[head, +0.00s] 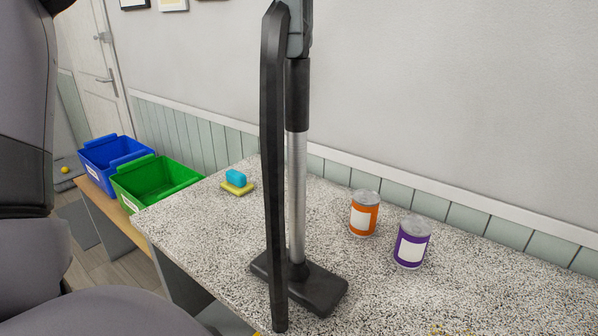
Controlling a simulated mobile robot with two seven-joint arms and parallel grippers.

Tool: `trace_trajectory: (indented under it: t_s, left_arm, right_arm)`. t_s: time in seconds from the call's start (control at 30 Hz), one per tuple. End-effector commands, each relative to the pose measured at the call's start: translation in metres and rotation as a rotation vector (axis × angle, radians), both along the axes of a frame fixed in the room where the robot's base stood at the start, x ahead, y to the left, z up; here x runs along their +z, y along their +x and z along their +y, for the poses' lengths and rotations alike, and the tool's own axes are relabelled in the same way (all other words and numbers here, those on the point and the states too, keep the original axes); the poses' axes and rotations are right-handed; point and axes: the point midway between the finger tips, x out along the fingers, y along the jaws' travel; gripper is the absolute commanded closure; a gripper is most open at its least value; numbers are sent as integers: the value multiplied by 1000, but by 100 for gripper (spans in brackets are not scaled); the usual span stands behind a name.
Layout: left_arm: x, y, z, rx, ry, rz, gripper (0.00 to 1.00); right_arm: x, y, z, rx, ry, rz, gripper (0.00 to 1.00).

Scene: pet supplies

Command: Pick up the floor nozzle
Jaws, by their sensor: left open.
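The floor nozzle (322,289) is a flat black head resting on the speckled counter (375,290). A silver tube (297,185) with a black upper sleeve (297,95) rises upright from it to a grey part at the top edge. A long black angular strip (272,150) hangs in front of the tube and hides part of the nozzle. My left arm fills the left edge. My left gripper is open, but its fingertips cannot be made out clearly, and I see no contact with the nozzle. My right gripper is not in view.
An orange-labelled can (364,214) and a purple-labelled can (411,243) stand right of the tube. A blue sponge-like block (235,178) lies on a yellow one (238,189). Green (127,193) and blue (86,155) bins stand at left.

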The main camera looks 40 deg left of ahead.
Motion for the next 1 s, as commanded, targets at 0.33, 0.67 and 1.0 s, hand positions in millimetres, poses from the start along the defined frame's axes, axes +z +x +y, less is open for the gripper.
trace_trajectory:
  t_s: [0.33,0.67,1.0]
  left_arm:
    - [-23,-2,0,-10,15,16,33]
    - [-58,-7,-3,-9,14,18,33]
    - [-73,-7,-3,-7,14,15,33]
  right_arm:
    - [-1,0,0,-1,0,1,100]
    - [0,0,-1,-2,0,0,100]
    - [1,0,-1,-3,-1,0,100]
